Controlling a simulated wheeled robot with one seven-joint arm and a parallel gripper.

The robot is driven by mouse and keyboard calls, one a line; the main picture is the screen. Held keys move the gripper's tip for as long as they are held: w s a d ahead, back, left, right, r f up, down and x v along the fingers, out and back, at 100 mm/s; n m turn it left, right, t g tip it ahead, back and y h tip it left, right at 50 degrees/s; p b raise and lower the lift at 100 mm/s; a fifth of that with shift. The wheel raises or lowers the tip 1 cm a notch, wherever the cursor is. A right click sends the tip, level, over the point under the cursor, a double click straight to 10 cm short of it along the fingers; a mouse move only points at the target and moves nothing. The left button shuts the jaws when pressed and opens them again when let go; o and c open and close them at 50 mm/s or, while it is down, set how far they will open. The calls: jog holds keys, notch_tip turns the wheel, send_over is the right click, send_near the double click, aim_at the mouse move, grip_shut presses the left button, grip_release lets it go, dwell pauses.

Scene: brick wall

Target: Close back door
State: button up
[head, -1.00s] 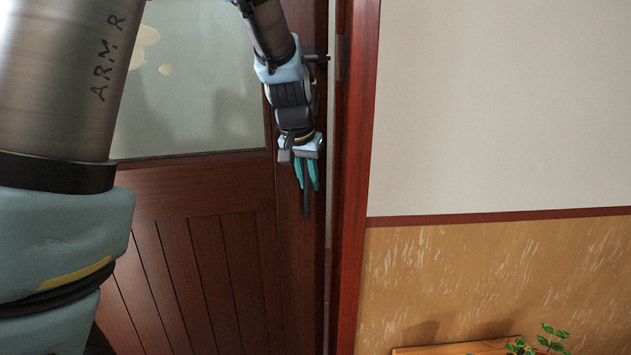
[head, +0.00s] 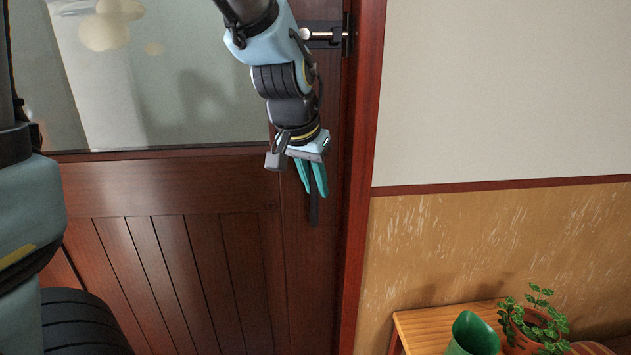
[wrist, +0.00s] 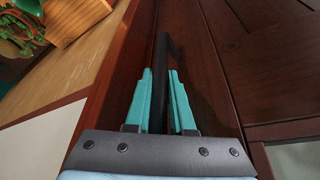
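The door (head: 180,190) is dark red-brown wood with a large glass pane above and vertical planks below. Its right edge now meets the red door frame (head: 362,190), and no gap shows between them in the head view. A dark bar handle (head: 314,208) stands upright on the door near that edge. My gripper (head: 313,190) points down over the handle, its teal fingers apart. In the wrist view, the handle (wrist: 168,60) runs between and beyond the two fingers (wrist: 161,72). The fingers hide part of it, and firm contact is not visible.
A metal latch (head: 322,36) sits at the door edge above my gripper. At lower right, a wooden stand (head: 415,325) holds a green watering can or pot (head: 473,335) and a potted plant (head: 535,325). The wall to the right is bare.

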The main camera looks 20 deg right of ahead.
jog(key=shift+o, duration=0.7)
jog(key=shift+s+f, duration=0.1)
jog(key=shift+s, duration=0.4)
jog(key=o, duration=0.3)
jog(key=shift+w, duration=0.15)
jog(key=b+v, duration=0.1)
jog(key=v, duration=1)
jog(key=shift+w, duration=0.1)
jog(key=w+a+f+n+y, duration=0.1)
jog(key=a+f+n, duration=0.2)
jog(key=a+f, duration=0.2)
jog(key=w+a+f+n+y, duration=0.1)
jog(key=a+f, duration=0.5)
jog(key=a, duration=0.6)
jog(key=w+a+f+n+g+y, duration=0.1)
jog(key=w+a+f+n, duration=0.1)
jog(key=a+f+n, duration=0.3)
jog(key=a+f, duration=0.1)
jog(key=a, duration=0.3)
jog(key=shift+w+a+f, duration=0.15)
jog(key=shift+w+f, duration=0.05)
jog(key=shift+w, duration=0.1)
